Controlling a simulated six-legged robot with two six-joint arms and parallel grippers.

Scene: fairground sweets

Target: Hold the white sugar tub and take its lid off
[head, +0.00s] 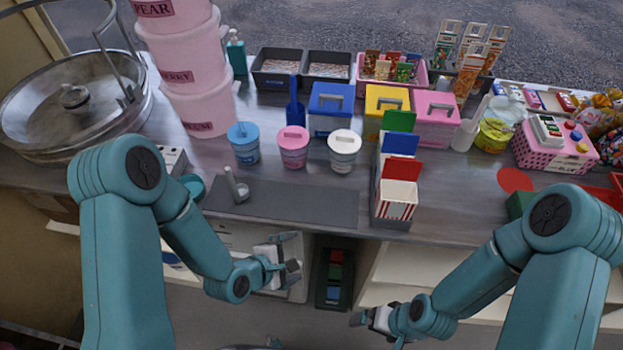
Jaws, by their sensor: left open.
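The white sugar tub (342,163) stands upright on the counter, rightmost in a row of small tubs. My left gripper (292,264) is open and empty, in front of the counter's front edge and well below and left of the tub. My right gripper (362,318) is lower still, in front of the shelves. Its fingers are small and seen at a slant, so its opening is unclear. Neither gripper touches the tub.
A pink tub (293,152) and a blue tub (244,150) stand left of the white one. A rack of striped boxes (397,197) stands close on its right. Blue, yellow and pink lidded boxes (331,115) stand behind. A grey mat (290,203) lies mostly clear in front.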

